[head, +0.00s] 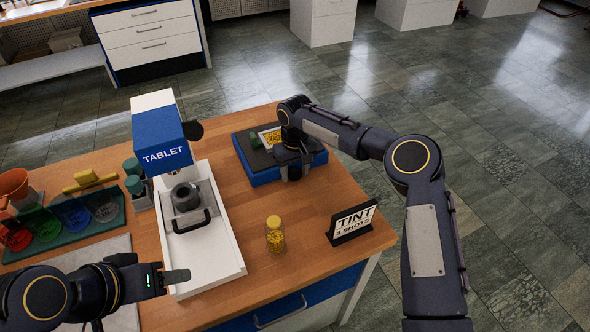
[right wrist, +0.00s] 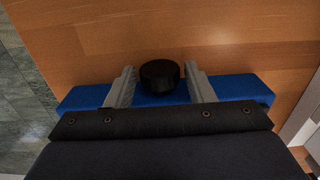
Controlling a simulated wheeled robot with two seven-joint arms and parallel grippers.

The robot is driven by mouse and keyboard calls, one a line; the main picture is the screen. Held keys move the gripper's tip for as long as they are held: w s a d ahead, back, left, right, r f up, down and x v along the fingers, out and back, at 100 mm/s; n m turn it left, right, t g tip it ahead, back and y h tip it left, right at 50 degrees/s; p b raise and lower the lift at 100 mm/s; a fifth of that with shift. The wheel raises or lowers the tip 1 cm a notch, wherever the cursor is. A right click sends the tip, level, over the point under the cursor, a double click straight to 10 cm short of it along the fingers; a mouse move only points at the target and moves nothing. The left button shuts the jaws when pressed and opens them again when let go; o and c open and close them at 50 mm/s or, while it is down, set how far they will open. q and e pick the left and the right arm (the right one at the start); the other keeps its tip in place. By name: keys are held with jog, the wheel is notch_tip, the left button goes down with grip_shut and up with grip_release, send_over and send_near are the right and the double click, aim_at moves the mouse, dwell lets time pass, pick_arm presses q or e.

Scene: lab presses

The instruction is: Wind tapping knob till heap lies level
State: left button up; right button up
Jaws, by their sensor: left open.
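A blue unit with a dark top (head: 240,150) stands at the table's far right. A white-edged square with a yellow pattern (head: 270,137) and a small green piece (head: 256,139) are on its top; I cannot make out a heap's shape. A round black knob (right wrist: 160,75) shows at the blue unit's side in the right wrist view. My right gripper (right wrist: 160,84) has its fingers on either side of the knob, with a narrow gap visible at each side. In the head view, my right gripper (head: 291,170) hides the knob. My left gripper (head: 163,275) is open and empty near the front left.
A blue-and-white press marked TABLET (head: 161,140) stands on a white base at centre. A yellow-capped jar (head: 274,235) and a TINT sign (head: 352,222) stand to its right.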

jog(key=c, duration=0.7)
jog(key=shift+w+d+g+y, duration=0.1)
jog(key=shift+d+g+y, duration=0.15)
jog(key=shift+y, duration=0.35)
jog(key=g+y, duration=0.1)
jog(key=y, duration=0.1)
jog(key=shift+w+d+y, duration=0.1)
jog(key=shift+y, duration=0.3)
jog(key=o, duration=1)
jog(key=shift+b+v, duration=0.5)
jog(key=shift+v, duration=3.35)
jog(key=shift+c, duration=0.2)
